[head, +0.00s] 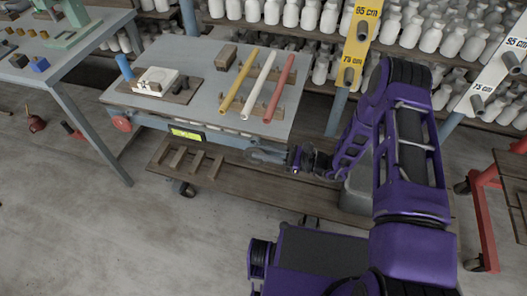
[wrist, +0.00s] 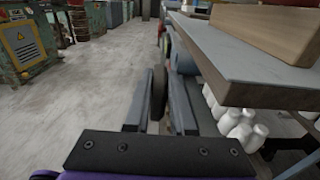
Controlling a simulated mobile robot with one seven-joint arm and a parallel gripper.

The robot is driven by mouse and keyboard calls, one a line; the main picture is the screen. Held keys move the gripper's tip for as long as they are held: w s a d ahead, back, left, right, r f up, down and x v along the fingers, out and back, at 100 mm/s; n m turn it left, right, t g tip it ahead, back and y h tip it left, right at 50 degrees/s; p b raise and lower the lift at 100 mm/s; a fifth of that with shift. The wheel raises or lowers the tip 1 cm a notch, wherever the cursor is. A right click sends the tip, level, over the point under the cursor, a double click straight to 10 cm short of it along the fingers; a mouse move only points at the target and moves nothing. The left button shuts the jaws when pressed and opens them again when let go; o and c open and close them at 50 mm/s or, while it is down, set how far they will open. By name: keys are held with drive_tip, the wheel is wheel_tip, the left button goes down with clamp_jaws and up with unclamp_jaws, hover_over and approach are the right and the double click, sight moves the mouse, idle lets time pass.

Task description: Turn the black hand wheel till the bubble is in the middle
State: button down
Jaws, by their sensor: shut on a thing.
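The black hand wheel (wrist: 158,88) shows nearly edge-on in the wrist view, between the two grey fingers of my gripper (wrist: 160,104). The fingers are shut on it. In the head view my gripper (head: 256,154) is at the front edge of the grey-topped bench (head: 211,110), below the colored rods; the wheel is hard to make out there. The spirit level (head: 187,134) is a yellow-green vial in a dark frame on the bench's front edge, left of my gripper. Its bubble is too small to place.
A red wheel (head: 122,123) sits at the bench's left front. Yellow, white and red rods (head: 261,85) lie on racks on top. A wooden lower shelf (head: 230,177) runs beneath. Open floor (head: 90,230) lies at the left.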

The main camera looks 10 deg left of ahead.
drive_tip(key=shift+a+r+h, duration=0.1)
drive_tip(key=shift+r+h, duration=0.05)
drive_tip(key=shift+h, duration=0.45)
drive_tip(key=c, duration=1)
unclamp_jaws()
drive_tip(key=shift+c, duration=0.2)
drive_tip(key=s+d+r, duration=0.1)
drive_tip(key=d+r, duration=0.1)
drive_tip(key=d, duration=1.5)
drive_tip(key=shift+s, duration=0.15)
drive_tip(key=shift+d+r, duration=0.1)
